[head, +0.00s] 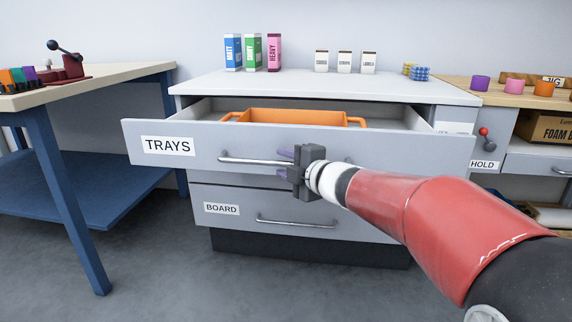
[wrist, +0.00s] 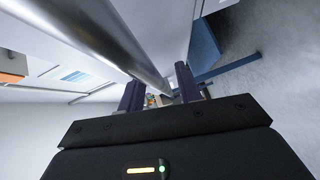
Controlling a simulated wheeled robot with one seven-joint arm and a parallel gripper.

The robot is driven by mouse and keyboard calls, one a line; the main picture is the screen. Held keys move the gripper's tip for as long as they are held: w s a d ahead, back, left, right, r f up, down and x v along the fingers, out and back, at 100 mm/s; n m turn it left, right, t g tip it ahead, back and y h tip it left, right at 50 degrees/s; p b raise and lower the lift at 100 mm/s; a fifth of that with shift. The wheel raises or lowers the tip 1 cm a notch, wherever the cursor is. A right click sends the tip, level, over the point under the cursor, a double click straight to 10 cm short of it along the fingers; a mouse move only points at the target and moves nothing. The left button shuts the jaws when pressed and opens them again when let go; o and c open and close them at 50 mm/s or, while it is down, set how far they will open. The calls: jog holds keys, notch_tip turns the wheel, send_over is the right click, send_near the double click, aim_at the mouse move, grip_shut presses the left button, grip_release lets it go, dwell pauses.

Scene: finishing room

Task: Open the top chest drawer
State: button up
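The top chest drawer (head: 255,141), labelled TRAYS, stands pulled out from the chest, with its inside showing. Its metal bar handle (head: 245,161) crosses the front and also shows large in the wrist view (wrist: 125,38). My gripper (head: 283,162) is at the middle of this handle. Its two purple fingers are spread, one above and one below the bar in the head view. In the wrist view the fingers (wrist: 160,90) stand apart with the bar running between them; contact cannot be told. My gripper hides part of the handle.
An orange tray (head: 290,116) lies in the open drawer. The BOARD drawer (head: 243,212) below is closed. Small boxes (head: 252,53) stand on the chest top (head: 300,87). A blue-legged bench (head: 68,200) is at left, a wooden counter (head: 505,97) at right.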

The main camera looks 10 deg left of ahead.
jog(key=v, duration=0.7)
jog(key=shift+s+d+p, duration=0.25)
jog(key=shift+d+p, duration=0.05)
jog(key=shift+p, duration=0.15)
jog(key=s+d+r+m+t+h+p, duration=0.25)
jog(key=d+m+h, duration=0.25)
jog(key=d+m, duration=0.3)
jog(key=s+d+r+m+t+h+p, duration=0.1)
jog(key=s+d+r+m+h+p, duration=0.15)
jog(key=d+m+h, duration=0.55)
jog(key=s+d+f+m+g+p, duration=0.2)
jog(key=s+m+g, duration=0.1)
jog(key=s, duration=0.4)
jog(key=s+d+f+m+g+p, duration=0.2)
jog(key=s+f+m+g, duration=0.1)
jog(key=s, duration=0.4)
jog(key=s+d+f+m+g+y+p, duration=0.1)
jog(key=s+d+f+m+g+p, duration=0.1)
jog(key=s, duration=0.6)
jog(key=shift+f+m+g, duration=0.55)
jog(key=shift+m, duration=0.35)
